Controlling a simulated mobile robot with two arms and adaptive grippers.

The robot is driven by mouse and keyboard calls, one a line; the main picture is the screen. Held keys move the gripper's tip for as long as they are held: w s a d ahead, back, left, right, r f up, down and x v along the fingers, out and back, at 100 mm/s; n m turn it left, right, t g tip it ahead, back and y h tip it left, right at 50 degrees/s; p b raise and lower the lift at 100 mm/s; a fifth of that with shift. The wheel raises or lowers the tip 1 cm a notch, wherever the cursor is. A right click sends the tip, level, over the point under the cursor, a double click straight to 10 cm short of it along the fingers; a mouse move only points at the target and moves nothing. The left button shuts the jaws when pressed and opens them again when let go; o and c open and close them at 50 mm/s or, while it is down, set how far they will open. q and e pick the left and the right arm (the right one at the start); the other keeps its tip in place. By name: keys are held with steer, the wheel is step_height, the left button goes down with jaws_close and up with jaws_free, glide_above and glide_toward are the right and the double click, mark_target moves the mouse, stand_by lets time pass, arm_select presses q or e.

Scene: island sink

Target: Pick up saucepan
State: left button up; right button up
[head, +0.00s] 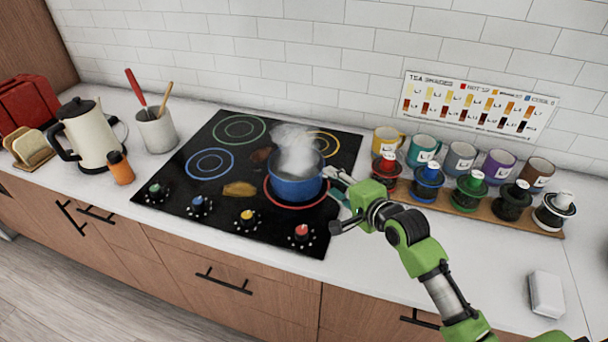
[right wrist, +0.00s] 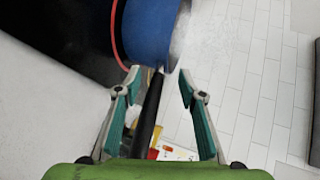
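The blue saucepan (head: 296,187) stands on the red-ringed front right burner of the black cooktop, with steam rising from it. In the right wrist view the blue pan body (right wrist: 150,30) is just ahead of the fingertips. Its black handle (right wrist: 150,112) runs back between the two teal-padded fingers. My right gripper (head: 340,196) is at the right side of the pan; in the right wrist view the gripper (right wrist: 158,72) is open, with a gap to the handle on each side. The handle is mostly hidden behind the gripper in the head view. My left gripper is not in view.
The cooktop (head: 222,135) has colored knobs along its front and food pieces near the pan. A wooden rack (head: 520,222) with several jars and mugs stands close right of my right gripper. A kettle (head: 92,137), utensil pot (head: 156,130) and toaster are at left. Front right counter is mostly clear.

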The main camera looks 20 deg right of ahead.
mark_target(326, 178)
steer(key=shift+x, duration=1.2)
steer(key=shift+w+a+f, duration=0.1)
steer(key=shift+w+f, duration=0.05)
steer(key=shift+w, duration=0.3)
jaws_close()
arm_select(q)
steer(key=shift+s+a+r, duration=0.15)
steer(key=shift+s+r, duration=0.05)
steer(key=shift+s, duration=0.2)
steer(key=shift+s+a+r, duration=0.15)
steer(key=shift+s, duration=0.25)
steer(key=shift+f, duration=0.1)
